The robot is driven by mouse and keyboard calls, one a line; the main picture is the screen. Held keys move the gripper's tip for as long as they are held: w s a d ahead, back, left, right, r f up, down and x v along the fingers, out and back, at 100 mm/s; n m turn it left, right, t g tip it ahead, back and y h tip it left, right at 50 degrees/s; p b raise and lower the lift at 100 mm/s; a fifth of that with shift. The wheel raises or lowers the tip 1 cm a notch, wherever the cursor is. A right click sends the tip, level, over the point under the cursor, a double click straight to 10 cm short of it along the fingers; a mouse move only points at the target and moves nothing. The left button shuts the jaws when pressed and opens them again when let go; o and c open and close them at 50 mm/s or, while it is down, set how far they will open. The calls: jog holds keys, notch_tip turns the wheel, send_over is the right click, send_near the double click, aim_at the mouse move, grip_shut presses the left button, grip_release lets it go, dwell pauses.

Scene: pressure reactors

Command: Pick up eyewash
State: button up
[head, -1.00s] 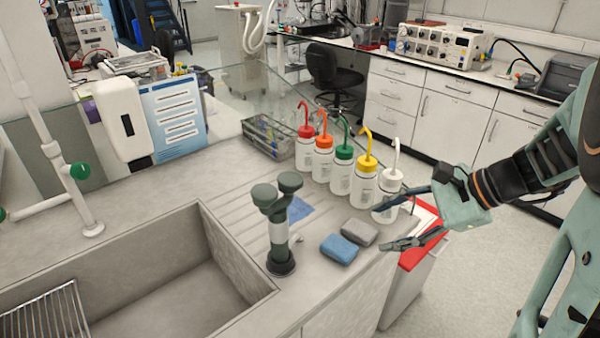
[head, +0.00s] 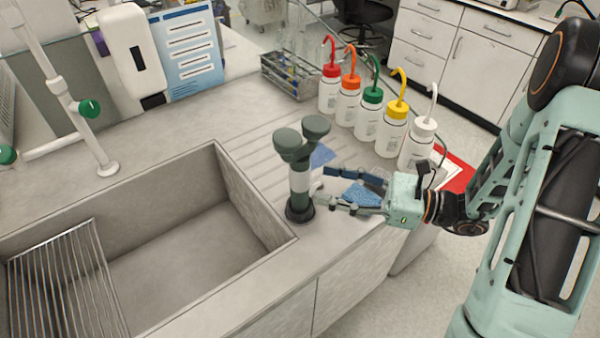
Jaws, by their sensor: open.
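The fingers are open, with the fingertips close to the right side of the stem. I cannot tell whether they touch it. The gripper partly hides a blue sponge (head: 362,196) behind it.
The sink (head: 170,240) with a wire rack (head: 68,280) lies to the left. Several wash bottles with coloured caps, including a white one (head: 416,146), stand behind my gripper. A blue cloth (head: 321,156) lies behind the eyewash. A glassware rack (head: 290,75) stands farther back.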

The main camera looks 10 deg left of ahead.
aim_at(288, 155)
jog(key=shift+w+a+f, duration=0.1)
jog(key=shift+a+f, duration=0.05)
jog(key=shift+a, duration=1.55)
jog(key=shift+w+a+f, duration=0.1)
jog(key=shift+a+f, duration=0.05)
jog(key=shift+a, duration=1.5)
jog(key=c, duration=1)
jog(key=shift+r, duration=0.1)
jog(key=shift+r+p, duration=0.8)
jog(key=shift+p, duration=0.1)
jog(key=s+d+r+p, duration=0.1)
jog(key=r+p, duration=0.1)
jog(key=s+d+r+p, duration=0.1)
jog(key=r+p, duration=0.1)
jog(key=r, duration=0.1)
jog(key=s+d+r+p, duration=0.1)
jog(key=r+p, duration=0.1)
jog(key=r, duration=0.1)
jog(key=shift+s+d+r+p, duration=0.1)
jog(key=shift+s+d+p, duration=0.15)
jog(key=shift+s+p, duration=0.15)
jog(key=shift+s+d+r+p, duration=0.95)
jog(key=shift+s+r+p, duration=0.2)
jog(key=shift+r, duration=0.2)
jog(key=shift+s+d+r+p, duration=1)
jog(key=shift+s+r+p, duration=0.1)
jog(key=shift+r, duration=0.25)
jog(key=shift+s+d+r+p, duration=0.95)
jog(key=shift+s+r+p, duration=0.2)
jog(key=shift+r, duration=0.2)
